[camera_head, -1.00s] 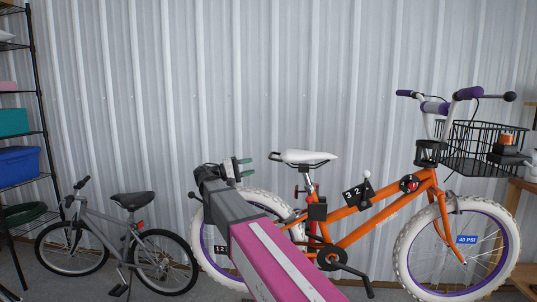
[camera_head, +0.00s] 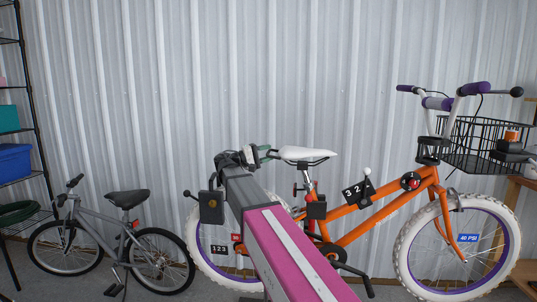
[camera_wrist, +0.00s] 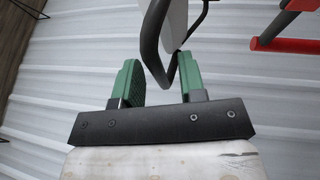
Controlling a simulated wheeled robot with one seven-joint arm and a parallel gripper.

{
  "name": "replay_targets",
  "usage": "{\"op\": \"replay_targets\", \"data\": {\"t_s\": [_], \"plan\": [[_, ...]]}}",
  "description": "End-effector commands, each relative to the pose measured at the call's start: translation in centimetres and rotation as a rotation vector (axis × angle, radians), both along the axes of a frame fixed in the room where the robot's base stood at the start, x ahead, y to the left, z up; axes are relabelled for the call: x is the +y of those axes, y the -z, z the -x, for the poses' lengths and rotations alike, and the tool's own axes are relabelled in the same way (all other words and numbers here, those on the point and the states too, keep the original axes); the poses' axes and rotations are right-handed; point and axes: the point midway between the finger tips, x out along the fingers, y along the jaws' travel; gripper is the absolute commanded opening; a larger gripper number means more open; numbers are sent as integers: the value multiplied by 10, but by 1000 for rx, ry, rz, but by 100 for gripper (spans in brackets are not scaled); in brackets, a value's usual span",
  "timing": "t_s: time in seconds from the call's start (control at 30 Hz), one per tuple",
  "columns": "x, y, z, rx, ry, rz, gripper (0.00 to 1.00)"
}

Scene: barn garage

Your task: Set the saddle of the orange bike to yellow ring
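The orange bike (camera_head: 350,232) stands side-on against the wall. Its white saddle (camera_head: 308,153) sits on a post with red parts; I cannot make out a yellow ring. My gripper (camera_head: 264,153) is at the rear end of the saddle. In the wrist view the gripper (camera_wrist: 160,80) has its green fingers apart. A black bar loop (camera_wrist: 149,45) under the saddle's white edge (camera_wrist: 178,22) reaches down between the fingers, close to the right one. I cannot tell whether it touches. A red part (camera_wrist: 285,40) shows at the upper right.
A small grey bike (camera_head: 110,240) stands at the left, beside a black shelf rack (camera_head: 38,130) with bins. A wire basket (camera_head: 470,145) is on the orange bike's front, and a wooden bench (camera_head: 520,215) is at the right edge. A corrugated wall is close behind.

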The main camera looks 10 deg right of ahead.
Motion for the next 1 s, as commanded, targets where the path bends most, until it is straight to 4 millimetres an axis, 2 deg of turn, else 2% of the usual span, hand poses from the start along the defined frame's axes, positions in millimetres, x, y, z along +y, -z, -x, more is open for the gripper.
{"op": "replay_targets", "data": {"t_s": [0.13, 0.4, 0.47, 0.5, 0.53, 0.77, 1.0], "plan": [[-8, -1, 0, 0, 1, 0, 38], [-8, -2, -1, 0, 1, 0, 38], [-8, -2, -1, 0, 1, 0, 18], [-8, -2, -1, 0, 1, 0, 5], [-8, -2, -1, 0, 1, 0, 0], [-7, -4, -1, -1, 1, 1, 0], [3, -32, -5, -3, -1, 3, 0]]}}
